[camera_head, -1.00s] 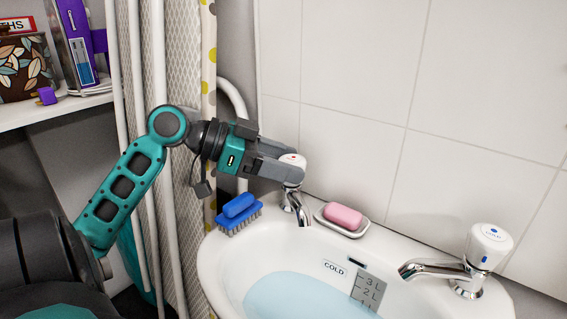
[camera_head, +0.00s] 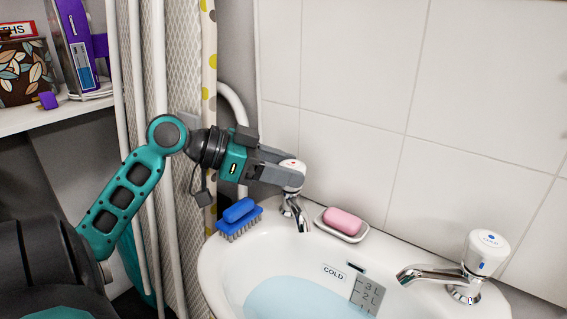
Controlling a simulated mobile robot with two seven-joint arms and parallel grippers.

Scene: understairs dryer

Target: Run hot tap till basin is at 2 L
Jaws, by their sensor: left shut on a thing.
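The hot tap (camera_head: 295,208) stands at the basin's back left, with a white knob with a red mark on top (camera_head: 292,165). My left gripper (camera_head: 284,175) is shut on this knob, one finger at the near side and one behind. No stream shows clearly under its spout. The white basin (camera_head: 222,262) holds pale blue water (camera_head: 290,299). A grey gauge (camera_head: 367,293) on its inner wall reads 3 L and 2 L; the water meets the gauge's lower part, but the exact level is hard to tell. My right gripper is not in view.
A pink soap (camera_head: 342,221) in a dish and a blue brush (camera_head: 239,217) sit on the rim. Pipes and a shelf (camera_head: 60,114) are at the left.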

